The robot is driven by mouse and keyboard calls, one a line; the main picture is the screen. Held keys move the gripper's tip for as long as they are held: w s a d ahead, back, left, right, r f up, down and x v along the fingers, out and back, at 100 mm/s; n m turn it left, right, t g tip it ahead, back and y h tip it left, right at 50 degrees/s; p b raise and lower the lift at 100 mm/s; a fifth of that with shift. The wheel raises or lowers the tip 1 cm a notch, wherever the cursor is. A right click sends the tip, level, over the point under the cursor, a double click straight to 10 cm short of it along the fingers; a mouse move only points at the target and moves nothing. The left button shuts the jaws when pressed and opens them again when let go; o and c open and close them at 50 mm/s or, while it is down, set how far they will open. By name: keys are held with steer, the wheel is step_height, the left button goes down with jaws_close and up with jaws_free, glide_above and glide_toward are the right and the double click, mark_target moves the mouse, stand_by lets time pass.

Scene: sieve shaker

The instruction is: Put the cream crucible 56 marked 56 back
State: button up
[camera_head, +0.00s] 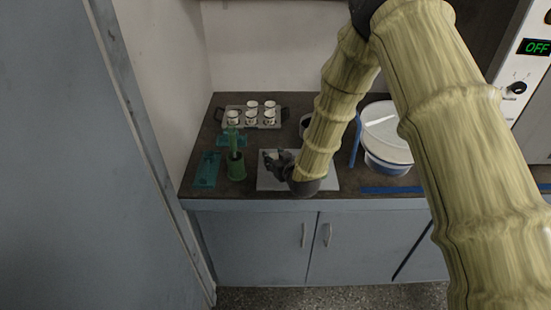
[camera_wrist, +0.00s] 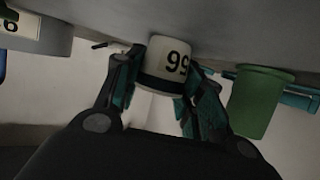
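A cream crucible (camera_wrist: 167,62) shows between my fingers in the wrist view. Its black marking looks like 99 or 95 in this turned view, so I cannot read it surely. My gripper (camera_wrist: 165,72) has a finger close against each side of it and appears shut on it. In the head view my gripper (camera_head: 276,160) is low over a pale grey board (camera_head: 325,184) on the counter, and the crucible is hidden there. A tray (camera_head: 277,125) with several white crucibles (camera_head: 251,117) stands at the back left; the left of its back row looks empty.
A green cup (camera_head: 236,170) with a brush stands left of the board; it also shows in the wrist view (camera_wrist: 257,100). A teal flat piece (camera_head: 207,170) lies further left. A large white-lidded bowl (camera_head: 387,140) is at right. A wall borders the counter's left.

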steer(key=o, duration=0.3)
steer(key=shift+r, duration=0.25)
steer(key=shift+s+d, duration=0.2)
steer(key=shift+s, duration=0.15)
steer(key=b+v, duration=0.2)
steer(key=v, duration=0.9)
steer(key=shift+s+r, duration=0.1)
steer(key=shift+r, duration=0.1)
